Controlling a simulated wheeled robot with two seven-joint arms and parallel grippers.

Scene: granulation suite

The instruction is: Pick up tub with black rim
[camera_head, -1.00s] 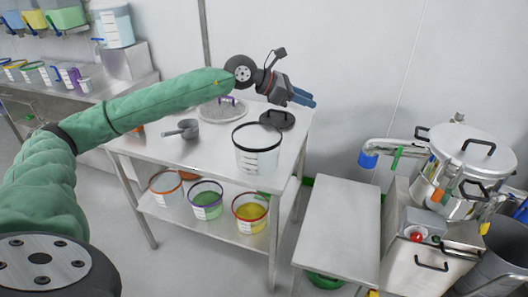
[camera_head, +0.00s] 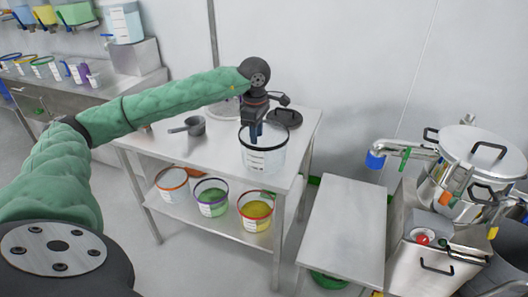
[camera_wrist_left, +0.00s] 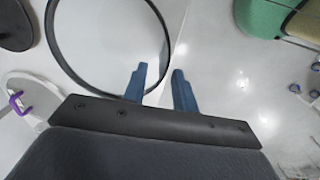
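The clear tub with a black rim (camera_head: 264,160) stands upright on the steel table's top. It looks white or empty inside. My left gripper (camera_head: 256,135) points down at the tub's far side, its blue fingers at rim height. In the left wrist view the black rim (camera_wrist_left: 64,62) fills the upper left. There my left gripper (camera_wrist_left: 160,84) is open, with the rim's near edge running between its two fingertips. I cannot tell whether either finger touches the tub wall. My right gripper is not in view.
A grey scoop (camera_head: 194,126) and a black-handled lid (camera_head: 285,118) lie on the same table (camera_head: 215,158). Tubs with orange (camera_head: 172,184), purple (camera_head: 211,197) and red (camera_head: 255,210) rims stand on the lower shelf. A bare low table (camera_head: 343,230) is at right, beside a steel vessel (camera_head: 470,150).

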